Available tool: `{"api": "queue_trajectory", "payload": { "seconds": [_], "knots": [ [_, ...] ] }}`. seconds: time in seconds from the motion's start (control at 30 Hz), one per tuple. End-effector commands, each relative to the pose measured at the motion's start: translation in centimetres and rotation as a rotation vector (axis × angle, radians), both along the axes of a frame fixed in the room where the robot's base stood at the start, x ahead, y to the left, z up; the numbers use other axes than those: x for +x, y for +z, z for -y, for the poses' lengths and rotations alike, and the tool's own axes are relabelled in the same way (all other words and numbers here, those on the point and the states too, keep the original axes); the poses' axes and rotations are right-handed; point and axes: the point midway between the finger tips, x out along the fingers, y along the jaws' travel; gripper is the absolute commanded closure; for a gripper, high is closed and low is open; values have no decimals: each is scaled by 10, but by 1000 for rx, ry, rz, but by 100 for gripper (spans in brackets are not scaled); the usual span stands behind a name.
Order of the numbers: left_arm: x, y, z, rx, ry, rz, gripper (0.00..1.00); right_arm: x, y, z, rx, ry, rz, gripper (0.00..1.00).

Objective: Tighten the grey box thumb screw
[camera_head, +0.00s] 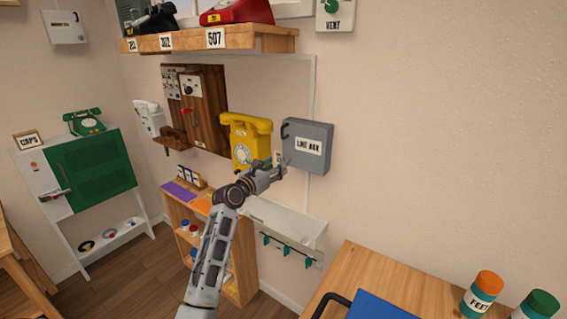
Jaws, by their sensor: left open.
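The grey box (318,135) is mounted on the wall. It carries a white label that seems to read "LINE BOX" and a dark curved handle on its left side. My left arm reaches up from below. My left gripper (281,168) is open, at the lower left corner of the grey box. I cannot tell whether it touches the box. No thumb screw can be made out; it may be too small or hidden by the gripper. My right gripper is not in view.
A yellow wall phone (246,140) hangs just left of the gripper. Below is a pale shelf (290,225) with teal items on hooks. A wooden table (395,268) with a blue item and jars (482,296) stands at the lower right. The wall to the right is bare.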

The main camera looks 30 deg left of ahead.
Motion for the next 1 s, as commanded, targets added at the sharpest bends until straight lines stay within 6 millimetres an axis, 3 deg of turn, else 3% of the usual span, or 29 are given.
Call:
{"api": "queue_trajectory", "payload": {
  "seconds": [0.5,1.0],
  "knots": [
    [47,0,6,0,0,-1,52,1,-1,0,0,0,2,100],
    [57,0,8,0,1,0,52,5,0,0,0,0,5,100]
  ]
}}
